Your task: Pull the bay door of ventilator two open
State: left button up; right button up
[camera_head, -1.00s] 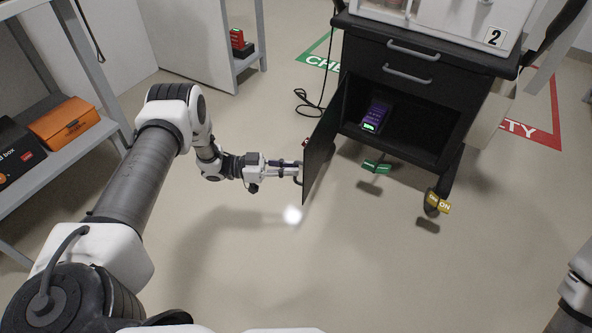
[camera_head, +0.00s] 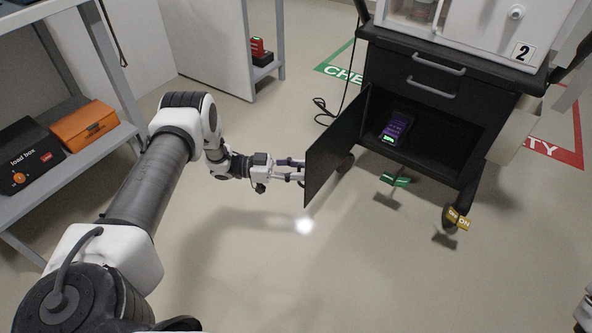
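The bay door (camera_head: 335,150) of ventilator two is a dark panel hinged at the left side of the black cart (camera_head: 425,115), which carries the number 2 plate (camera_head: 522,52) above. The door stands swung out, and the lower bay (camera_head: 440,135) is exposed. A dark device with a lit green and purple display (camera_head: 395,130) is inside. My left gripper (camera_head: 296,171) is at the door's outer side, near its free edge. Its fingers look apart, but the door hides their tips and any handle, so I cannot tell whether they grip.
Two closed drawers (camera_head: 430,88) are above the bay. Green (camera_head: 396,180) and yellow (camera_head: 458,218) tags are near the cart's base. A grey shelf (camera_head: 65,165) at left holds an orange box (camera_head: 85,125) and a load box (camera_head: 28,158). Floor in front is clear.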

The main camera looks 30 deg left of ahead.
pick_arm(q)
jog(key=shift+s, duration=0.1)
jog(key=v, duration=1.2)
